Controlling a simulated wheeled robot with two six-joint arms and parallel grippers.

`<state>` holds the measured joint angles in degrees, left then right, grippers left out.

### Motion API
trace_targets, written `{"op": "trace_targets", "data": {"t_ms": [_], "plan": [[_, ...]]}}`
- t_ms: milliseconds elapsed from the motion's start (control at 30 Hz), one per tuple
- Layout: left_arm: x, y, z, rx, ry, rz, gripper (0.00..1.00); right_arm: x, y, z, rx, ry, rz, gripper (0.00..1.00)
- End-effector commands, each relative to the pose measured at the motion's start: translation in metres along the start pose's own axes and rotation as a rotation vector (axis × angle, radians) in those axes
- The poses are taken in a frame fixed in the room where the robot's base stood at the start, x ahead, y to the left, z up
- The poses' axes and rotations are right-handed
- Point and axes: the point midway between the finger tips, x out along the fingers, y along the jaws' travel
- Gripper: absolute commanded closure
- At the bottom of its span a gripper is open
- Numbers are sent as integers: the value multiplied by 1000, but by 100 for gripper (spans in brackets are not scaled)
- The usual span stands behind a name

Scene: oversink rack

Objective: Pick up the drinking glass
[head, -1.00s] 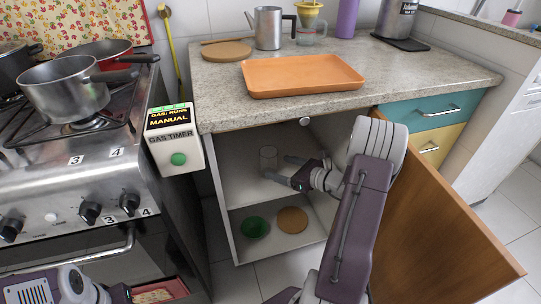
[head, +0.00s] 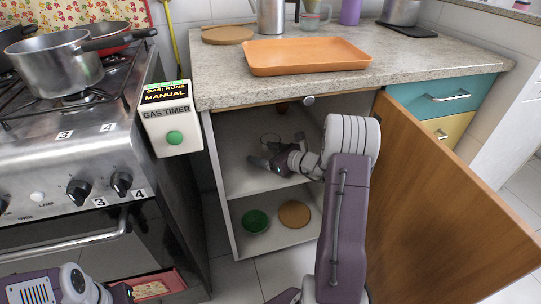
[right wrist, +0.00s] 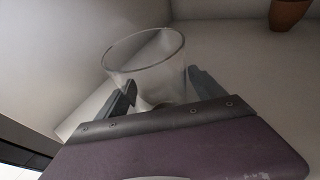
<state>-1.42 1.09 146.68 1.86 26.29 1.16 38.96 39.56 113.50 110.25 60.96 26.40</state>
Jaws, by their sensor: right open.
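The clear drinking glass (right wrist: 146,52) stands on the cabinet's upper shelf, between the two fingers of my right gripper (right wrist: 164,92) in the right wrist view. The fingers are open, one on each side of the glass; I cannot tell whether either touches it. In the head view my right gripper (head: 277,151) is inside the open cabinet, and the glass shows only faintly (head: 270,140). My left gripper (head: 122,293) is low at the left by the oven, and its jaws are not clear.
A brown pot (right wrist: 289,12) stands deeper on the shelf. A green bowl (head: 256,221) and a round wooden piece (head: 294,214) lie on the lower shelf. The open wooden door (head: 440,190) stands right of my arm. The counter (head: 225,85) overhangs the shelf, with an orange tray (head: 305,57) on it.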

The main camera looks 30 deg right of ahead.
Motion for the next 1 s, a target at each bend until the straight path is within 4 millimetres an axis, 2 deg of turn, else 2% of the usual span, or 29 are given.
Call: {"op": "trace_targets", "data": {"t_ms": [33, 200, 300, 467, 567, 800, 1000], "plan": [[0, 0, 0, 0, 0, 0, 64, 0, 0, 0, 0, 0, 0, 24], [0, 0, 0, 0, 0, 0, 64, 0, 0, 0, 0, 0, 0, 71], [0, 0, 0, 0, 0, 0, 64, 0, 0, 0, 0, 0, 0, 97], [0, 0, 0, 0, 0, 0, 64, -1, 0, 0, 0, -1, 0, 97], [-7, 0, -1, 0, 0, 0, 64, -3, 0, 9, -1, -1, 0, 97], [-45, 1, -5, 0, 0, 0, 64, -21, 0, 67, -3, -3, 0, 97], [-59, 1, -6, 0, 0, 0, 64, -30, 0, 94, -2, -1, 0, 97]]}}
